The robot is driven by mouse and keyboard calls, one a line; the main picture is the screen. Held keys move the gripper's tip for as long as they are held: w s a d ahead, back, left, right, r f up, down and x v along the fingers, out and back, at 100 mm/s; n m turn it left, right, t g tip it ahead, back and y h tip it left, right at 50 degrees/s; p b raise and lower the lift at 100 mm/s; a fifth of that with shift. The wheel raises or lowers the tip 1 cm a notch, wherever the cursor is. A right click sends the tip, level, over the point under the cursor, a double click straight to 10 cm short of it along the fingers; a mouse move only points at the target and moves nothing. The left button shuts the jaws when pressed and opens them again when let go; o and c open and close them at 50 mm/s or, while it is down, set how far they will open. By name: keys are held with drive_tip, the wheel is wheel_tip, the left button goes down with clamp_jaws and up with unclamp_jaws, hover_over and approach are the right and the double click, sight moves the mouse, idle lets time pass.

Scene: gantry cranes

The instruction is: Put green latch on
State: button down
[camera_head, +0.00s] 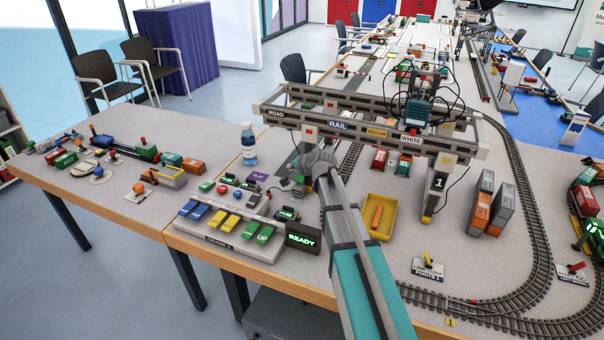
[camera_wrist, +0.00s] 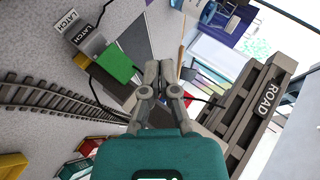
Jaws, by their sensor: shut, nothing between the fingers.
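In the wrist view a flat green piece (camera_wrist: 119,62) lies to the left of my fingertips, apart from them. In the head view my gripper (camera_head: 314,161) is above the table, behind the control panel and below the gantry; my arm hides part of this area.
The control panel (camera_head: 236,218) has blue, yellow and green keys, and a READY display (camera_head: 303,238) stands at its right end. The gantry beam (camera_head: 370,128) is close behind my gripper. A yellow tray (camera_head: 378,214) is right of my arm. A bottle (camera_head: 249,146) stands left.

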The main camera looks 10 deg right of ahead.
sight(300, 179)
drive_tip(key=shift+f, duration=0.1)
drive_tip(key=shift+w+d+f+b, duration=0.6)
drive_tip(key=shift+w+f+b, duration=0.3)
drive_tip(key=shift+f+b, duration=0.1)
drive_tip(key=shift+w+d+f+b, duration=0.6)
drive_tip(key=shift+w+f+b, duration=0.25)
drive_tip(key=shift+f+b, duration=0.1)
drive_tip(key=shift+w+d+f+b, duration=0.6)
drive_tip(key=shift+w+f+b, duration=0.3)
drive_tip(key=shift+f+b, duration=0.1)
drive_tip(key=shift+w+d, duration=0.1)
drive_tip(key=shift+w+d+f, duration=0.1)
drive_tip(key=shift+w+f, duration=0.1)
